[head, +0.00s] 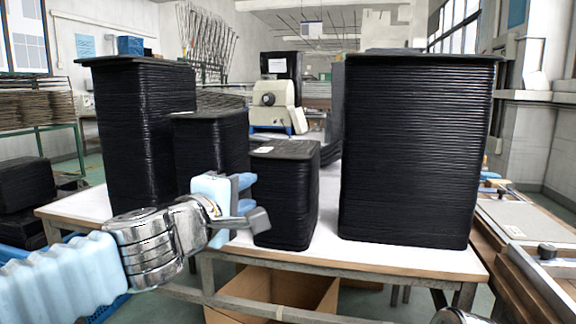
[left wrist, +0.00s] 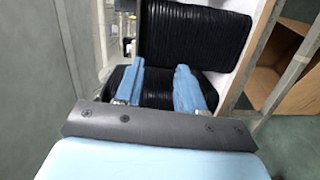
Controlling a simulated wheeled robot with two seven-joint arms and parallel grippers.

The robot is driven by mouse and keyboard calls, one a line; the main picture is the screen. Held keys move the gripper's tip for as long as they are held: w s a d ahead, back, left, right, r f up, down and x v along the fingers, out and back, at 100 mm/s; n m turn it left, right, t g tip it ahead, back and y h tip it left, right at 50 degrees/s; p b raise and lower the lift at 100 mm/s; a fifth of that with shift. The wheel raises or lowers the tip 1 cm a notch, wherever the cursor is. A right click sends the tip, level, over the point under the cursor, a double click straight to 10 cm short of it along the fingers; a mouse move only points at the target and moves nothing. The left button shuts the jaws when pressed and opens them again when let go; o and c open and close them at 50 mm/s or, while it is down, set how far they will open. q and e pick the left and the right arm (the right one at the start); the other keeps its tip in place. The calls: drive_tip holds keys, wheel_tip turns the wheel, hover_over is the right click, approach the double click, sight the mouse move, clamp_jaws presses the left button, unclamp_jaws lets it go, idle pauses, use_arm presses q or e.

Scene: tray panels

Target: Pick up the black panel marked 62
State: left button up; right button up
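Black panels are piled in several stacks on a white table. A short stack (head: 285,198) at the front middle has a top panel (head: 288,150) with a small white label, too small to read. I cannot tell which panel is marked 62. My left gripper (head: 246,194) is in front of the short stack and a medium stack (head: 212,146), below their tops, and hides part of them. In the left wrist view its two blue fingers (left wrist: 160,88) are apart, with nothing held; black stacked panels (left wrist: 195,38) show beyond.
A tall stack (head: 140,130) stands at the left and a wide tall one (head: 415,150) at the right. The white table (head: 330,250) has a bare strip along its front. A cardboard box (head: 290,290) is below it. A pale machine (head: 275,105) is behind.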

use_arm(q)
wheel_tip(320, 180, up, 3)
drive_tip(key=s, duration=0.1)
approach(279, 157)
drive_tip(key=x, duration=0.3)
drive_tip(key=shift+h, duration=0.3)
drive_tip(key=shift+x, duration=2.7)
drive_tip(key=shift+a+f, duration=0.1)
drive_tip(key=shift+a, duration=0.05)
clamp_jaws()
